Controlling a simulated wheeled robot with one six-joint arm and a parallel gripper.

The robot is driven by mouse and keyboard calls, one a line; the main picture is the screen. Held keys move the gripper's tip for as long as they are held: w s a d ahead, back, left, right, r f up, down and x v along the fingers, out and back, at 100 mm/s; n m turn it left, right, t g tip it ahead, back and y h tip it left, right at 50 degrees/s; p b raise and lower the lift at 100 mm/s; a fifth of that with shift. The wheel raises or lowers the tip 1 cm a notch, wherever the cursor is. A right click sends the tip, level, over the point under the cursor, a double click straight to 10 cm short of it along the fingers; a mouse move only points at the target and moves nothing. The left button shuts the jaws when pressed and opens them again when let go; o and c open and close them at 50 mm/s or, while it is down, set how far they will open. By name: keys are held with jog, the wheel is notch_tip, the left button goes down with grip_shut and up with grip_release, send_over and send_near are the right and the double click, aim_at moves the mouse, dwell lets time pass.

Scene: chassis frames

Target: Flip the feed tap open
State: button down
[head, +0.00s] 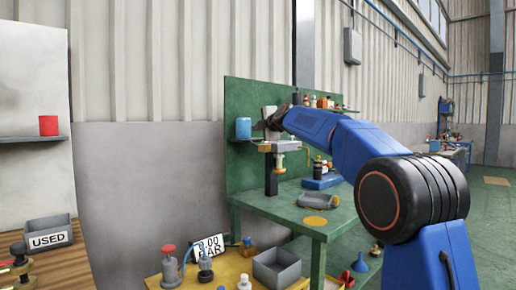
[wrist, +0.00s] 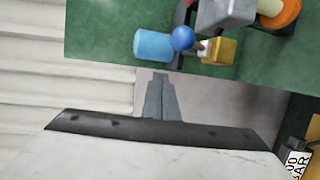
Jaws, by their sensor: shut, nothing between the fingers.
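The feed tap appears to be the brass block (wrist: 218,50) with a short lever ending in a blue ball (wrist: 183,38), in the wrist view. The lever points left, toward a blue cylinder (wrist: 153,46). In the head view the brass body (head: 279,146) is on the stand at the green backboard; I cannot make out its lever there. My gripper (wrist: 160,76) is shut and empty. Its tips appear below the blue cylinder and ball in the wrist view, with no visible contact. In the head view my wrist largely hides the gripper.
A grey block (wrist: 226,14) and an orange ring (wrist: 284,14) are close to the tap. The green bench (head: 275,205) holds a blue case (head: 321,180) and bottles at right. A yellow table with a grey bin (head: 277,268) and a gauge sign (head: 208,247) stands in front.

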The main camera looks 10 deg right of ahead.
jog(key=s+d+f, duration=0.1)
jog(key=s+f, duration=0.5)
jog(key=f, duration=0.2)
dwell(0.4)
jog(key=shift+s+d, duration=0.1)
jog(key=shift+r, duration=0.1)
jog(key=s+d+f+m+g, duration=0.25)
jog(key=s+f, duration=0.25)
jog(key=s, duration=0.5)
jog(key=s+d+f+m+g, duration=0.1)
jog(key=s+f+m, duration=0.3)
jog(key=s, duration=0.6)
jog(key=s+d+f+m+g, duration=0.1)
jog(key=s+f+m+g, duration=0.3)
jog(key=s, duration=0.6)
jog(key=s+d+f+m+g+h, duration=0.1)
jog(key=s+d+f+m, duration=0.3)
jog(key=s+f, duration=0.4)
jog(key=s+d+f+m+g+h, duration=0.1)
jog(key=s+d+f+m, duration=0.3)
jog(key=s+f, duration=0.4)
jog(key=s+d+f+m+g+h, duration=0.1)
jog(key=s+d+f+m+h, duration=0.2)
jog(key=s+f, duration=0.6)
jog(key=s+m, duration=0.1)
jog(key=s, duration=0.6)
jog(key=shift+d+h, duration=0.3)
jog(key=shift+d, duration=0.1)
